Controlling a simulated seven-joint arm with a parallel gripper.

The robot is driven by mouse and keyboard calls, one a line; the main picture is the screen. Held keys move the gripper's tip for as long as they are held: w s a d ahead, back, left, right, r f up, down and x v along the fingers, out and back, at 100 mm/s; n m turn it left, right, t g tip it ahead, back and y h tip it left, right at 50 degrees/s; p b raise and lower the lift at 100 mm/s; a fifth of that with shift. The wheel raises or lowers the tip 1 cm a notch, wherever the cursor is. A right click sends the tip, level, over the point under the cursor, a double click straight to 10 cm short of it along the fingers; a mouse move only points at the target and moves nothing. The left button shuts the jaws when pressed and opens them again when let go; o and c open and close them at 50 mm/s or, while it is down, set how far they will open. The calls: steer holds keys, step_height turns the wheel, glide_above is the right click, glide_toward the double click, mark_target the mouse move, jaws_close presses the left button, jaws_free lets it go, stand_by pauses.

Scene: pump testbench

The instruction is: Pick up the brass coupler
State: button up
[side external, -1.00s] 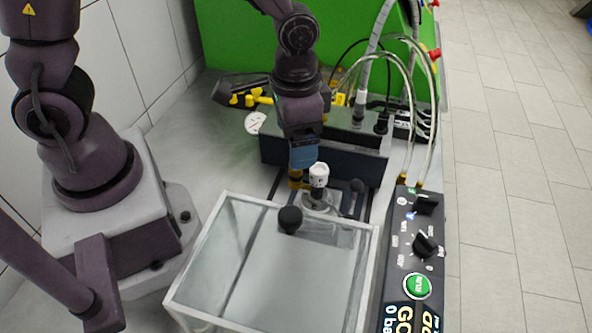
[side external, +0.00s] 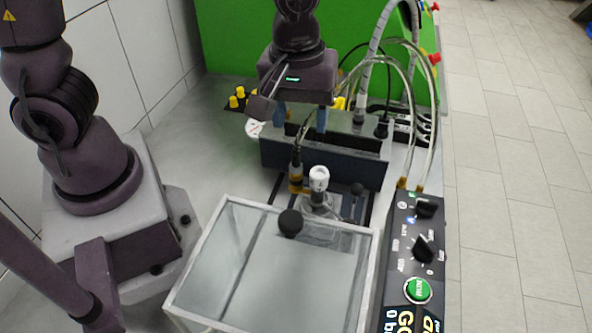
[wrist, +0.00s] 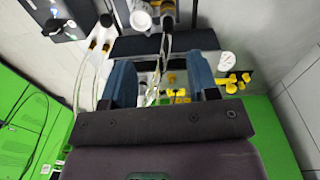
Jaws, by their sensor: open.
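The brass coupler (side external: 296,178) stands upright behind the glass tank, with a dark upper part and a cable or hose rising from it. It also shows at the top of the wrist view (wrist: 168,20), beyond my fingers. My gripper (side external: 300,118) is open, its two blue fingers spread apart and pointing down. It is above and behind the coupler, over the dark block, and holds nothing. In the wrist view, the gap between the fingers (wrist: 162,78) shows clear hoses and yellow fittings beyond.
A white-capped fitting (side external: 319,178) stands just right of the coupler. The glass tank (side external: 228,245) with its black knob (side external: 290,223) is in front. The dark block (side external: 325,165) and hoses (side external: 405,90) are behind, and a control panel (side external: 415,255) is at the right.

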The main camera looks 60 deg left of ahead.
mark_target(296, 164)
steer(key=f+n, duration=0.2)
steer(key=n, duration=0.2)
steer(key=f+n, duration=0.2)
steer(key=n, duration=0.3)
steer(key=a+f+n, duration=0.1)
steer(key=n, duration=0.4)
steer(key=shift+s+f+g, duration=0.3)
steer(key=shift+s+f, duration=0.1)
steer(key=shift+w+d+f, duration=0.1)
steer(key=shift+f, duration=1.4)
steer(key=shift+w+d+f, duration=0.1)
steer(key=shift+f, duration=1.4)
jaws_close()
